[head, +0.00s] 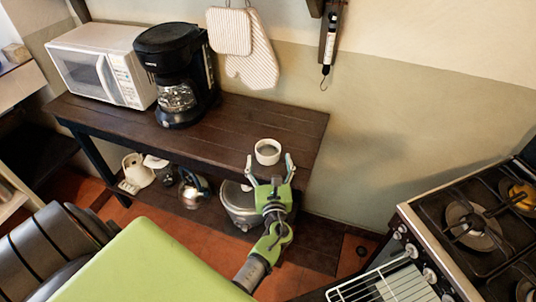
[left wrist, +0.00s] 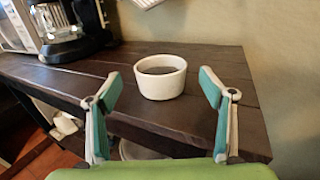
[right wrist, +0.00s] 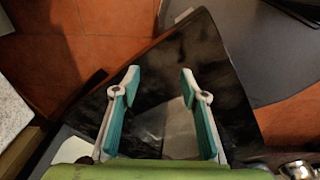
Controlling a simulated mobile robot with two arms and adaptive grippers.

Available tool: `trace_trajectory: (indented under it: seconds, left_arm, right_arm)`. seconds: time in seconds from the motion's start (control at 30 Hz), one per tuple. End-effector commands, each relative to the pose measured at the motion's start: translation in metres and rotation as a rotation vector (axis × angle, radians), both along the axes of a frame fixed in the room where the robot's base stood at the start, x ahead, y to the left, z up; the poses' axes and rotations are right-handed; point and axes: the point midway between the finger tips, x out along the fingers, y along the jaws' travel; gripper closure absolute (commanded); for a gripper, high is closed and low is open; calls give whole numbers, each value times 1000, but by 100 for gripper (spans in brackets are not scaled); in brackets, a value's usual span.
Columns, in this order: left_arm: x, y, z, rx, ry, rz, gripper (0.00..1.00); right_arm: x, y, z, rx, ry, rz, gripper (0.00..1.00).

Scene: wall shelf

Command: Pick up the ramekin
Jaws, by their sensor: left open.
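The white ramekin (head: 267,152) stands upright near the right end of the dark wooden table. In the left wrist view the ramekin (left wrist: 160,77) shows just beyond and between the spread fingers. My left gripper (head: 269,165) is open and empty at the table's front edge, with its fingers pointing toward the ramekin; I see no contact. My right gripper (right wrist: 157,82) shows only in its own wrist view. Its fingers are apart with nothing between them, above a dark glossy surface.
A black coffee maker (head: 176,75) and a white microwave (head: 100,65) stand on the table's (head: 235,118) left part. Several appliances sit on the lower shelf, including a pot (head: 238,203). A gas stove (head: 470,225) is at the right. The table around the ramekin is clear.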

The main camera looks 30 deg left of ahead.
Motion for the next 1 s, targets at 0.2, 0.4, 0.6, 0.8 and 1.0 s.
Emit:
trace_trajectory:
  seconds: [0.2, 0.4, 0.6, 0.8, 1.0]
  left_arm:
    - [24, 19, 1, 1, -2, 1, 26]
    - [27, 21, 1, 1, 1, 0, 26]
    - [27, 21, 1, 1, 1, 0, 54]
    - [27, 21, 2, 1, -2, 0, 73]
    - [27, 21, 2, 1, -1, 0, 73]
  right_arm:
    - [1, 0, -5, 0, -2, 0, 60]
    - [1, 2, -5, 2, -2, 0, 60]
    - [0, 4, -5, 4, -1, 0, 60]
    - [0, 5, -5, 6, 0, 1, 60]
    - [-1, 5, -5, 6, 1, 1, 60]
